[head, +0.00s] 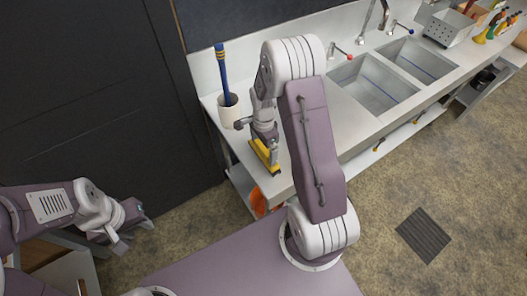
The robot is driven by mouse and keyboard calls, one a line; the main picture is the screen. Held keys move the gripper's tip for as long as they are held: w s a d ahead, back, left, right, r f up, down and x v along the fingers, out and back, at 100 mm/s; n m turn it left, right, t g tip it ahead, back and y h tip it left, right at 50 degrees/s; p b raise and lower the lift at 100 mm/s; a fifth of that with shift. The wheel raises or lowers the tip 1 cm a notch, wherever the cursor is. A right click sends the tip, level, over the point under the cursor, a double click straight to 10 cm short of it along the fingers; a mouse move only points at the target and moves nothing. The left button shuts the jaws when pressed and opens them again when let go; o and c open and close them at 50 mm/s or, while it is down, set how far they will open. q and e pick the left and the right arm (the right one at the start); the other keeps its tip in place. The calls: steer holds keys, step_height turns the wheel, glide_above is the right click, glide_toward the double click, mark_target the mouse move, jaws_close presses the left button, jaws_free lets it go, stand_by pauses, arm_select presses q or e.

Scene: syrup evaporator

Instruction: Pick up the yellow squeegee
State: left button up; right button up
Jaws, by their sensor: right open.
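The yellow squeegee (262,154) lies near the front left part of the steel counter, in the head view. Its upper part is partly hidden by my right gripper (268,142). My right gripper is open and points down right at the squeegee; I cannot tell whether it touches it. My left gripper (134,236) is empty and apart from the counter, at the lower left. Its two fingers stand apart.
A white cup (229,113) with a blue-handled tool (223,75) stands on the counter left of my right gripper. A perforated metal box (447,27) stands further right. An orange object (257,201) shows under the counter.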

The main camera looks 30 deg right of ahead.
steer(key=shift+s+r, duration=0.1)
steer(key=shift+s, duration=0.05)
steer(key=c, duration=1.4)
steer(key=shift+c, duration=0.2)
steer(key=shift+r, duration=0.1)
steer(key=shift+r, duration=0.25)
steer(key=r, duration=0.2)
steer(key=d+r+b, duration=0.1)
steer(key=r, duration=0.1)
steer(key=s+d+r, duration=0.1)
steer(key=d+r, duration=0.5)
steer(key=d, duration=0.4)
steer(key=shift+d+r+b, duration=0.2)
steer(key=shift+d+b, duration=0.15)
steer(key=shift+b, duration=0.05)
